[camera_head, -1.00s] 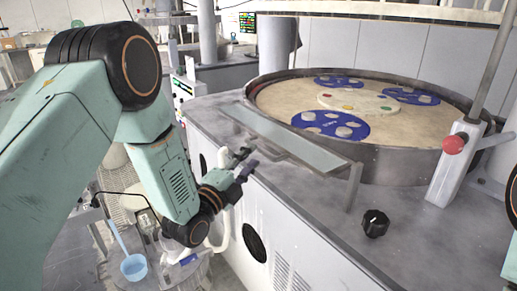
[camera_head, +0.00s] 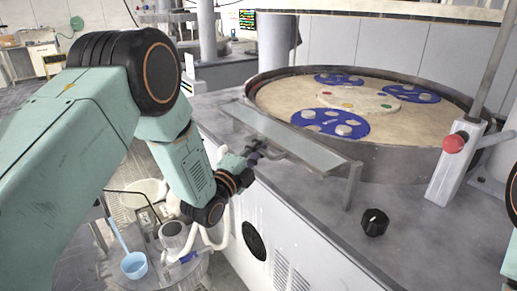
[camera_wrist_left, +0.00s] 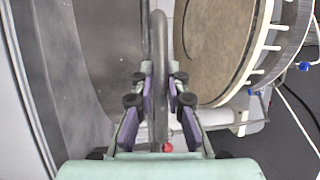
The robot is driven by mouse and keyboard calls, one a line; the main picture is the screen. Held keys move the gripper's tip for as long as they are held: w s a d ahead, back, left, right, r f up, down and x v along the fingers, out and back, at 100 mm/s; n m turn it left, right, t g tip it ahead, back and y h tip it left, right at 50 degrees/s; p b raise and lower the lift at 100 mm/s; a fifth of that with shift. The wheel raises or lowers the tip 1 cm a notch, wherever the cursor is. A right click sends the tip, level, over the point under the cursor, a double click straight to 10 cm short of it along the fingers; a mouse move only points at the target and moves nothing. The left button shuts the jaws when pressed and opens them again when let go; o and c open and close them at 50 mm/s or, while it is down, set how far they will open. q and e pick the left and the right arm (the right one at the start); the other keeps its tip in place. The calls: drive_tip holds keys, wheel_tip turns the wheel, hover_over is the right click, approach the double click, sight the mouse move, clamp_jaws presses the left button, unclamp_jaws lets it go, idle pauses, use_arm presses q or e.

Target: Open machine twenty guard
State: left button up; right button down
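The guard (camera_head: 285,138) is a long, flat, grey-green panel along the near side of the round polishing machine. A dark bar handle (camera_head: 272,152) juts from its near edge. My left gripper (camera_head: 257,151) is at this handle. In the left wrist view the bar (camera_wrist_left: 158,40) runs between the two purple-padded fingers of the left gripper (camera_wrist_left: 160,78). The fingers stand apart on either side of it, with narrow gaps seen; firm contact cannot be made out. My right gripper is out of view; only a bit of its arm shows at the right edge.
The round platen (camera_head: 285,98) holds several blue discs with pale pieces. A black knob (camera_head: 374,222) and a post with a red knob (camera_head: 453,144) stand on the machine top. A stool with a blue ladle (camera_head: 134,264) and a cup is below my left arm.

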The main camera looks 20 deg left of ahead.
use_arm(q)
clamp_jaws()
drive_tip(key=shift+s, duration=0.1)
drive_tip(key=r+p, duration=0.1)
drive_tip(key=r+g+p, duration=0.1)
drive_tip(key=p, duration=0.1)
drive_tip(key=r+g+p, duration=0.1)
drive_tip(key=p, duration=0.1)
drive_tip(key=shift+w+d+r+m, duration=0.15)
drive_tip(key=shift+w+r+m, duration=0.1)
drive_tip(key=shift+r+m, duration=0.15)
drive_tip(key=shift+w+d+r+y, duration=0.2)
drive_tip(key=shift+r+y, duration=0.1)
drive_tip(key=shift+r, duration=0.25)
